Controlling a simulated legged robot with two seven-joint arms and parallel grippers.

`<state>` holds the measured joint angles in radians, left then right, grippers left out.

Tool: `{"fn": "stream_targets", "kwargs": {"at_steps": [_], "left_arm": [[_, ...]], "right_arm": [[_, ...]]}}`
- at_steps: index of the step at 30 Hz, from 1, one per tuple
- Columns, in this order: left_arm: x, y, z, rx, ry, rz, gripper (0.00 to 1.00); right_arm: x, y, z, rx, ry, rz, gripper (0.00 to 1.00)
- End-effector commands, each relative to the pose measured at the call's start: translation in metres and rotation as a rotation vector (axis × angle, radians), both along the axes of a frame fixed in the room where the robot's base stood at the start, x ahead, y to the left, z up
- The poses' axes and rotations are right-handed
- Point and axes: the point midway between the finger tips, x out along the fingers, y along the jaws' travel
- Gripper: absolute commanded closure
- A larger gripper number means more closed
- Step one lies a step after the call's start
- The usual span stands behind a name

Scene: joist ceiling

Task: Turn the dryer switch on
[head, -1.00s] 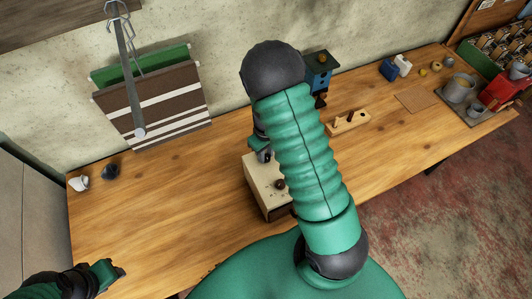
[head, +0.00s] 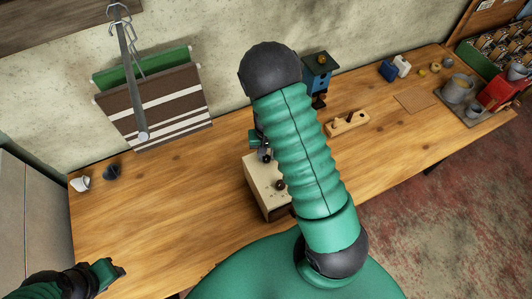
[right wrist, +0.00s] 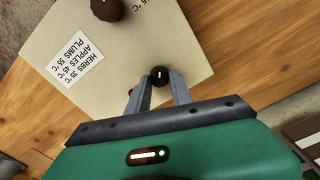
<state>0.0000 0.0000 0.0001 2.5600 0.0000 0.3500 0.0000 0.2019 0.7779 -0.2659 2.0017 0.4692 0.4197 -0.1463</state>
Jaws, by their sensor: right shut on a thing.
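The dryer is a cream box (head: 262,185) on the workbench, partly hidden behind my right arm in the head view. In the right wrist view its pale face (right wrist: 115,55) carries a white label with temperatures for herbs, apples and plums. A dark brown knob (right wrist: 106,8) sits at the top edge of that view. A small black knob (right wrist: 160,77) with a white mark is between the fingers of my right gripper (right wrist: 159,88), which is shut on it. A bit of red shows beside the left finger. My left gripper (head: 118,270) is empty above the bench's left front; its jaw gap is unclear.
A wooden block with pegs (head: 347,123) and a blue box (head: 318,75) stand behind to the right. A striped cloth (head: 155,105) hangs on the wall. Tins and a red machine (head: 505,88) are far right.

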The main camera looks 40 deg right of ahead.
Motion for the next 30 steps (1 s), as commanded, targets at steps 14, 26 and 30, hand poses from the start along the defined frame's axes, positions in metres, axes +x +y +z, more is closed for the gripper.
{"fn": "stream_targets", "kwargs": {"at_steps": [14, 26, 30], "left_arm": [[0.000, 0.000, 0.013, 0.000, 0.000, 0.000, 0.64], [0.000, 0.000, 0.024, 0.000, 0.000, 0.000, 0.64], [0.000, 0.000, 0.026, 0.000, 0.000, 0.000, 0.64]], "right_arm": [[-0.002, 0.001, 0.000, 0.001, 0.005, -0.449, 1.00], [-0.003, 0.001, 0.000, 0.001, 0.004, -0.779, 1.00], [-0.003, 0.001, 0.000, 0.001, 0.004, -0.856, 1.00]]}}
